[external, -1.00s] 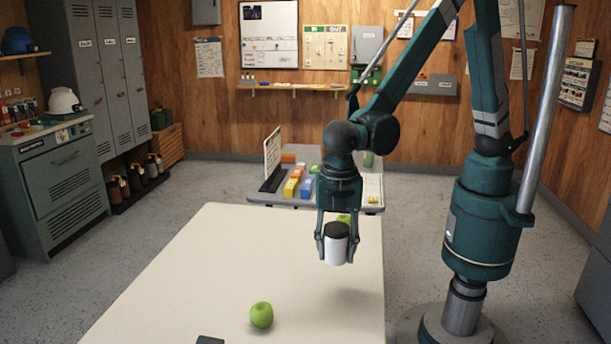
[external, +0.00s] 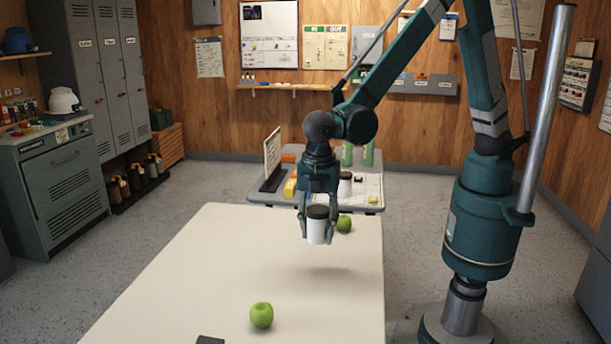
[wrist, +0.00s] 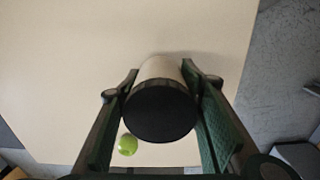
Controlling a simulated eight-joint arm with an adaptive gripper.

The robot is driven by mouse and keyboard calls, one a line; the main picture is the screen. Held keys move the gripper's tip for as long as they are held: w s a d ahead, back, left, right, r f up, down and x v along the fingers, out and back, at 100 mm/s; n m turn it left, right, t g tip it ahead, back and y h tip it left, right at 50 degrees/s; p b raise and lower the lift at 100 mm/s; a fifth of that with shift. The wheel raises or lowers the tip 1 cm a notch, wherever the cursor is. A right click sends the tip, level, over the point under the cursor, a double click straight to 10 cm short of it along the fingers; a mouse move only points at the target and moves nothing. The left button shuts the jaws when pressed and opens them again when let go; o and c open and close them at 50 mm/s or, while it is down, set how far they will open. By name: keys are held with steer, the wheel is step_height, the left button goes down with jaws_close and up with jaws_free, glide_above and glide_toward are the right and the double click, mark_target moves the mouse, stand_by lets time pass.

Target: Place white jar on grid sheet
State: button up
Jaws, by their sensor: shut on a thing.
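My gripper (external: 318,232) is shut on a white jar (external: 317,231) with a black lid, held upright above the cream table. In the wrist view the jar (wrist: 163,68) sits between both fingers, its black lid facing the camera. A pale sheet (external: 369,187) lies on the right part of the grey side table beyond; it looks like the grid sheet, but its lines are too small to read clearly. A second white jar with a dark lid (external: 345,185) stands by that sheet, partly behind my gripper.
The side table holds an upright board (external: 272,152), coloured blocks and green bottles (external: 367,155). The cream table's middle is clear.

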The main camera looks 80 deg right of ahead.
steer(key=w+d+m, duration=0.3)
steer(key=d, duration=0.8)
steer(key=w+d+m, duration=0.3)
steer(key=w+d, duration=0.1)
steer(key=d, duration=0.8)
steer(key=w+d+m, duration=0.3)
steer(key=d, duration=0.8)
steer(key=s+d+m, duration=0.2)
steer(key=d+m, duration=0.1)
steer(key=d, duration=0.8)
steer(key=s+d+m, duration=0.2)
steer(key=s+d, duration=0.1)
steer(key=d, duration=0.9)
steer(key=s+d+m+p, duration=0.1)
steer(key=s+d+m, duration=0.2)
steer(key=d, duration=0.8)
steer(key=shift+d+m, duration=0.2)
steer(key=shift+m, duration=0.1)
steer(key=shift+s, duration=0.1)
steer(key=shift+f+b, duration=0.5)
steer(key=shift+f, duration=2.55)
steer(key=shift+f+b, duration=0.45)
steer(key=shift+f, duration=1.4)
